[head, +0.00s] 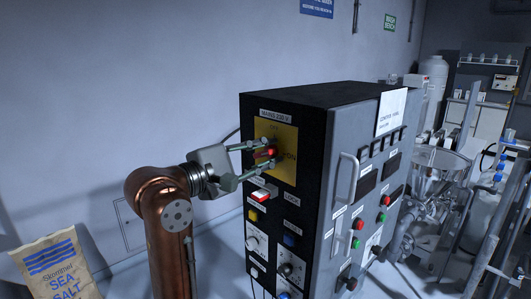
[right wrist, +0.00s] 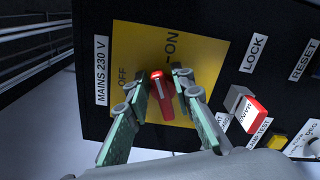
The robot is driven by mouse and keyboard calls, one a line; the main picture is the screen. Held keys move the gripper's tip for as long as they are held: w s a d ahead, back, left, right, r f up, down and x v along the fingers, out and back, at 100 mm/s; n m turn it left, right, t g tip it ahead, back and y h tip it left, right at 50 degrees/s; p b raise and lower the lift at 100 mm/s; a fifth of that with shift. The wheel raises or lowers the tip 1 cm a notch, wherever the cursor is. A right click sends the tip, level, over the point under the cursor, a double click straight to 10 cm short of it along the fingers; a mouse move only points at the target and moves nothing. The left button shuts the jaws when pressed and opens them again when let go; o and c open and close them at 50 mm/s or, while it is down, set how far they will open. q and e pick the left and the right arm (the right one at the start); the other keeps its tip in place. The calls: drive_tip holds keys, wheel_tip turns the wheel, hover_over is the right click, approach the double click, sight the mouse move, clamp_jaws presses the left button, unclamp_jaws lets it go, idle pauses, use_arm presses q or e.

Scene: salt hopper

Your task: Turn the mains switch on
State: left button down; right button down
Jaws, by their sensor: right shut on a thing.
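The mains switch is a red handle (head: 266,153) on a yellow plate (head: 288,173) high on the black end of the control cabinet. In the right wrist view the red handle (right wrist: 161,88) has a white line. Its upper end points up, close to the ON mark and slightly to its OFF side. My right gripper (head: 262,158) is shut on the handle, with one finger on each side in the right wrist view (right wrist: 163,95). The fingers cover part of the plate. My left gripper is not in view.
Buttons and knobs (head: 253,243) lie lower. A door handle (head: 346,178) stands out from the cabinet's front. A sea salt sack (head: 50,265) is at the lower left.

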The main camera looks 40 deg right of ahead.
drive_tip(key=shift+f+m, duration=0.25)
drive_tip(key=shift+m, duration=0.65)
drive_tip(key=shift+f+m+b, duration=0.15)
drive_tip(key=shift+m+b, duration=0.35)
drive_tip(key=shift+m, duration=0.7)
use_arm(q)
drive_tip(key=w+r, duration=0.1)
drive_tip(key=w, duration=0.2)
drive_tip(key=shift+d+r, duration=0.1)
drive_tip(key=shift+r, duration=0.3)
use_arm(e)
drive_tip(key=shift+m, duration=0.3)
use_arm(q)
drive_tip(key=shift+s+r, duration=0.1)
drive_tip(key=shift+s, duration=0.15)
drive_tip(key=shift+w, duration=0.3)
use_arm(e)
drive_tip(key=c, duration=2)
unclamp_jaws()
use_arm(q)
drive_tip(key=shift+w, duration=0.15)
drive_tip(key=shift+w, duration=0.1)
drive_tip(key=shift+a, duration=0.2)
use_arm(e)
drive_tip(key=shift+a, duration=0.1)
